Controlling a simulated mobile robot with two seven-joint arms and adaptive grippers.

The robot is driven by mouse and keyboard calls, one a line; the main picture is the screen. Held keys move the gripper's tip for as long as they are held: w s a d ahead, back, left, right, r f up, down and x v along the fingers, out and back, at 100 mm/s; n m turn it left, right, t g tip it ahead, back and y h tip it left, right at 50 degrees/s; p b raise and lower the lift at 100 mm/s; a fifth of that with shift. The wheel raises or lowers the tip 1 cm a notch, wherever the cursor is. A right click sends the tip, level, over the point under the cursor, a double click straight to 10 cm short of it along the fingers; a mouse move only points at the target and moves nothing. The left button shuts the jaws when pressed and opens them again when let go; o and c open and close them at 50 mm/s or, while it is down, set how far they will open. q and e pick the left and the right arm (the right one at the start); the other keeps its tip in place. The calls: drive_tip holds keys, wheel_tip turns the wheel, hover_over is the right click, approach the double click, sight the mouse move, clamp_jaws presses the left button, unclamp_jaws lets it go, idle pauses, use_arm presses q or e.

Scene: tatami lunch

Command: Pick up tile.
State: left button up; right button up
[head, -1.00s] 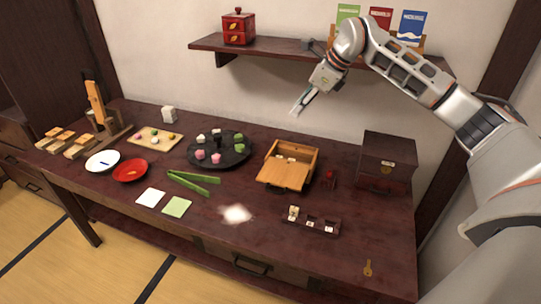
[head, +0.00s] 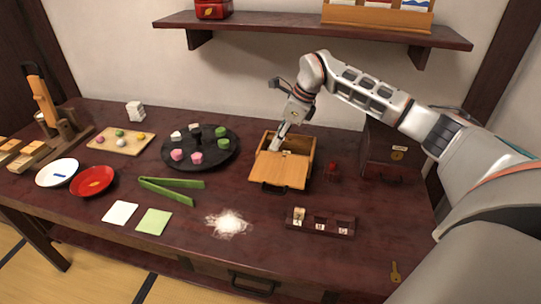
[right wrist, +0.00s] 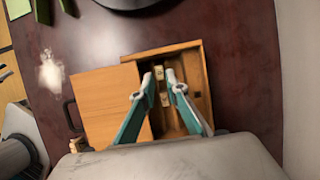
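A wooden box (head: 311,160) with its sliding lid (head: 280,172) pulled partly open stands on the table. Small pale tiles lie inside: one tile (right wrist: 170,76) and another tile (right wrist: 165,99) show in the right wrist view, between and just beyond my fingertips. My right gripper (head: 275,148) is over the box opening, pointing down. In the right wrist view the gripper (right wrist: 163,84) has its fingers apart with nothing held. A dark rack (head: 337,228) in front of the box has a tile (head: 299,215) standing in its left slot.
A black round tray (head: 173,161) with sweets and green tongs (head: 170,183) lie left of the box. A shelf (head: 320,32) hangs above.

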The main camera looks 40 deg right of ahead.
drive_tip(key=x, duration=0.3)
drive_tip(key=shift+f+b, duration=0.3)
drive_tip(key=shift+f, duration=0.05)
drive_tip(key=shift+r, duration=0.15)
drive_tip(key=c, duration=0.3)
drive_tip(key=shift+r, duration=0.1)
drive_tip(key=shift+c, duration=0.2)
